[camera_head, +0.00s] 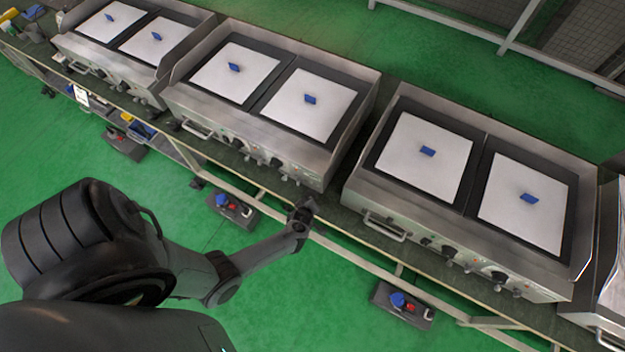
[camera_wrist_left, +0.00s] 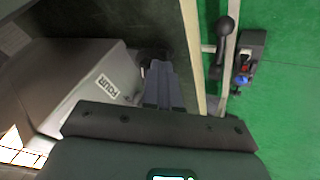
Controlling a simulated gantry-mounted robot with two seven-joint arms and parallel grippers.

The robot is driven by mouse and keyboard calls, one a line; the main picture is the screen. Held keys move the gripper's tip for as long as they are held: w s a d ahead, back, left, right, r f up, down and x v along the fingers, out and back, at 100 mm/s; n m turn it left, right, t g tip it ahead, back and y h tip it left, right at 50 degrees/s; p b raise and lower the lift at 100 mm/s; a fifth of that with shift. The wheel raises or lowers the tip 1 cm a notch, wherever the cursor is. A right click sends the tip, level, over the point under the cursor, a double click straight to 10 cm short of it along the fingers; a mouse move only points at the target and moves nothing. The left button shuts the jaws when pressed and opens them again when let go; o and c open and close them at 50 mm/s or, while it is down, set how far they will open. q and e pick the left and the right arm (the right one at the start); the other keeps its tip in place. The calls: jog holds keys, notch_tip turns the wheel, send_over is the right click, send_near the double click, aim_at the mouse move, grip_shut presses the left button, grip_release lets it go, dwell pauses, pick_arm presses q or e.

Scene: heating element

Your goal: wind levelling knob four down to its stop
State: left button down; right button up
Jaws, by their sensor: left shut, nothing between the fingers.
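In the left wrist view a white label reading FOUR (camera_wrist_left: 107,85) is on the grey metal face of a unit. A dark rounded part, perhaps levelling knob four (camera_wrist_left: 153,54), shows just beyond my fingertips, mostly in shadow. My left gripper (camera_wrist_left: 161,68) has its fingers together and empty, pointing at that part; I cannot tell whether they touch it. In the head view the left gripper (camera_head: 303,211) is at the bench's front edge, by the gap between the middle and right griddles. The knob cannot be made out there. My right gripper is not in view.
Steel griddles, including the middle one (camera_head: 245,143) and right one (camera_head: 400,216), stand along the bench, with white plates and blue tabs on top. Control boxes (camera_head: 235,210) (camera_head: 403,304) sit below the bench's front rail. A black lever (camera_wrist_left: 225,45) shows right of my fingers. Green floor is open in front.

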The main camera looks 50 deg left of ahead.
pick_arm(q)
jog(key=shift+w+d, duration=0.1)
jog(key=shift+w, duration=0.1)
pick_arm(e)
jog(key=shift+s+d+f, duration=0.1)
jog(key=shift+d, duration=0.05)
pick_arm(q)
jog(key=shift+w+d, duration=0.15)
jog(key=shift+w, duration=0.1)
dwell(0.5)
jog(key=shift+a, duration=0.25)
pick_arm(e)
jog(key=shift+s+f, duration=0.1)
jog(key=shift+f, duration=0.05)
